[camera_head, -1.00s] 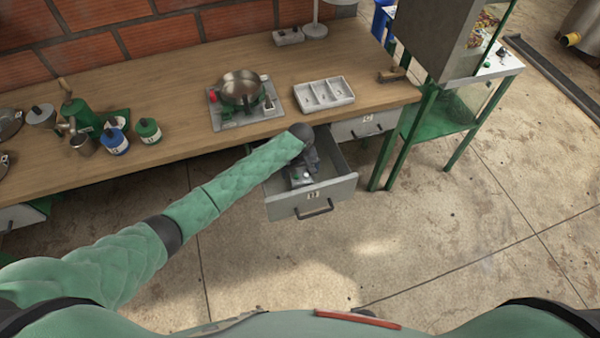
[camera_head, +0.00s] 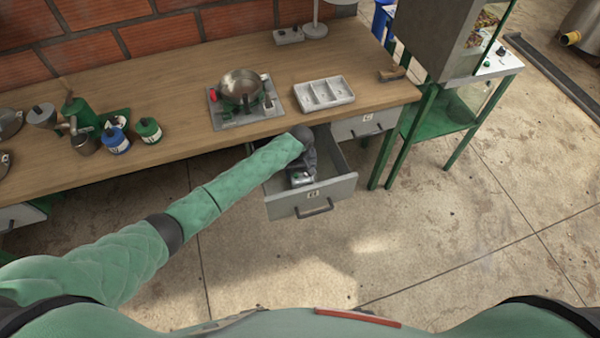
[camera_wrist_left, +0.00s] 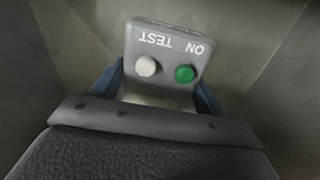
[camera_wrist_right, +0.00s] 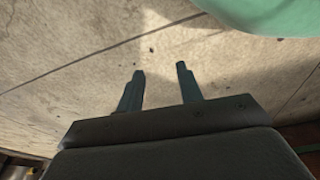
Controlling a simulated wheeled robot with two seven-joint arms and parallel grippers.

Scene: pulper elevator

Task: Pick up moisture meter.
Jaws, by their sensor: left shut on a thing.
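The moisture meter (camera_wrist_left: 168,55) is a small grey box with a white TEST button and a green ON button. In the left wrist view it sits between the fingers of my left gripper (camera_wrist_left: 165,85), which is shut on it. In the head view the meter (camera_head: 300,177) shows inside the open drawer (camera_head: 325,196), just below my left gripper (camera_head: 304,165). I cannot tell whether it touches the drawer floor. My right gripper (camera_wrist_right: 160,88) is open and empty above the concrete floor.
The drawer walls stand close around my left gripper under the wooden bench (camera_head: 180,135). On the bench are a metal pan (camera_head: 240,88), a grey compartment tray (camera_head: 324,93) and several jars. A green stand (camera_head: 440,120) is to the right. The floor in front is clear.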

